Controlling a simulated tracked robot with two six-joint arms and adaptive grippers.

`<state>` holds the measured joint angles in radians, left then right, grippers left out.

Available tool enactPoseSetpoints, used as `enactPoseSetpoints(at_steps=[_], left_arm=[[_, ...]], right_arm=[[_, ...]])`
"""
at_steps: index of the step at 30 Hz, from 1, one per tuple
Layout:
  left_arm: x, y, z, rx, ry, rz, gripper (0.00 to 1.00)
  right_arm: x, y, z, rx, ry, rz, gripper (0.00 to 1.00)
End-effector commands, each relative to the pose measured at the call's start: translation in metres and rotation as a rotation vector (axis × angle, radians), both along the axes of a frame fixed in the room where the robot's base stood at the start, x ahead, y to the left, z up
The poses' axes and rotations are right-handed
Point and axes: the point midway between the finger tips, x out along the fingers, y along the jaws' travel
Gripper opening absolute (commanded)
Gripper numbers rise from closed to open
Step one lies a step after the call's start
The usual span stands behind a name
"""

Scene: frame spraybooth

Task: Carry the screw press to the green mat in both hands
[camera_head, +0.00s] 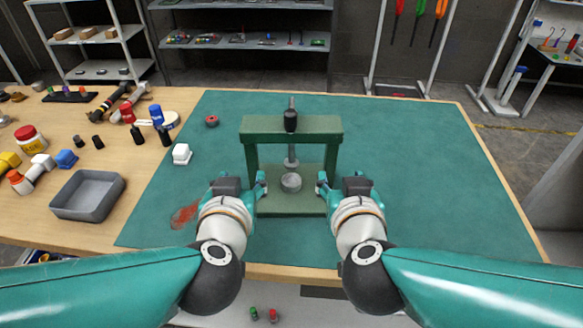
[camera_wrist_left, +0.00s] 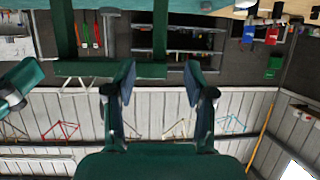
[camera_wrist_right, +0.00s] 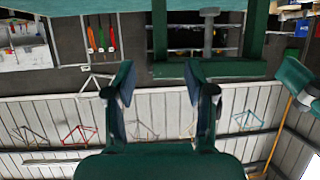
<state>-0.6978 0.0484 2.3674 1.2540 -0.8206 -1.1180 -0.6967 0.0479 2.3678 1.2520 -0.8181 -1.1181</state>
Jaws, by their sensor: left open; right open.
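The screw press (camera_head: 317,125) is a green frame with two uprights, a top beam, a dark central screw and a base plate. It stands upright on the green mat (camera_head: 420,170), in the middle of the head view. My left gripper (camera_head: 241,184) is open in front of its left upright; that upright shows between the spread fingers in the left wrist view (camera_wrist_left: 160,30). My right gripper (camera_head: 344,184) is open in front of the right upright, which shows between the fingers in the right wrist view (camera_wrist_right: 159,30). Both grippers look empty; exact depth to the uprights is unclear.
A white block (camera_head: 181,154) and a small red ring-shaped object (camera_head: 211,121) lie on the mat's left part. A grey tray (camera_head: 88,194), bottles and tools crowd the wooden table to the left. The mat's right side is clear.

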Motion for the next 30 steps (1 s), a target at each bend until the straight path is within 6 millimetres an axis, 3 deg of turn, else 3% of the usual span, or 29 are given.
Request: enactPoseSetpoints(at_steps=[18,24,30], left_arm=[[0.109,0.001,-0.046,0.001,0.003,0.0,0.54],[0.128,-0.001,-0.053,0.0,0.001,-0.001,0.54],[0.133,-0.001,-0.055,0.0,0.001,-0.003,0.54]], right_arm=[[0.109,-0.001,-0.046,0.0,0.003,-0.003,0.54],[0.127,-0.002,-0.053,0.0,0.001,-0.003,0.54],[0.132,-0.001,-0.055,0.0,0.001,-0.002,0.54]])
